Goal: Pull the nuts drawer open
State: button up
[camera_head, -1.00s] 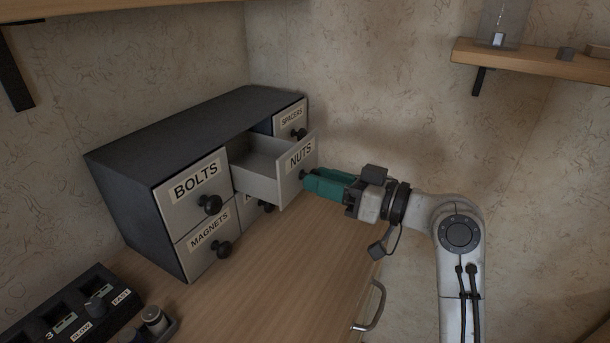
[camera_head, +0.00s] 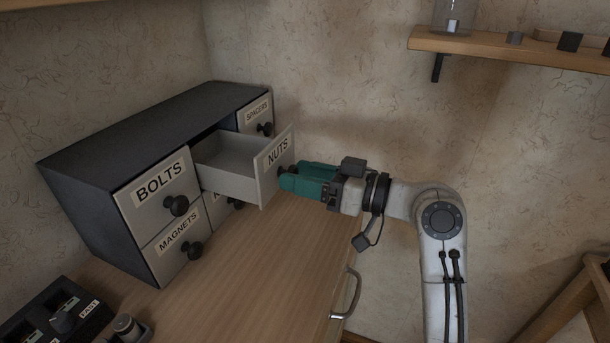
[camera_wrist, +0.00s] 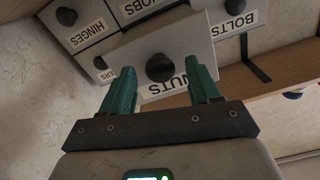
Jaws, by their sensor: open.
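The nuts drawer (camera_head: 228,186) stands pulled well out of the dark cabinet (camera_head: 130,137), and its inside looks empty. Its front also shows in the wrist view (camera_wrist: 190,48), with the round black knob (camera_wrist: 159,68) in the middle. My gripper (camera_head: 288,176) is right in front of the drawer's face at the knob. In the wrist view my gripper (camera_wrist: 163,82) has its two green fingers apart, one on each side of the knob, with gaps between fingers and knob. In the head view the fingers mostly hide the knob.
The bolts drawer (camera_head: 155,191), magnets drawer (camera_head: 172,244) and spacers drawer (camera_head: 255,117) are shut. A black switch box (camera_head: 58,312) sits at the lower left of the wooden bench (camera_head: 235,285). A shelf (camera_head: 510,47) is on the right wall.

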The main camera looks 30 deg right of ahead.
jog(key=v, duration=1)
jog(key=shift+s+d, duration=0.25)
jog(key=shift+s, duration=0.05)
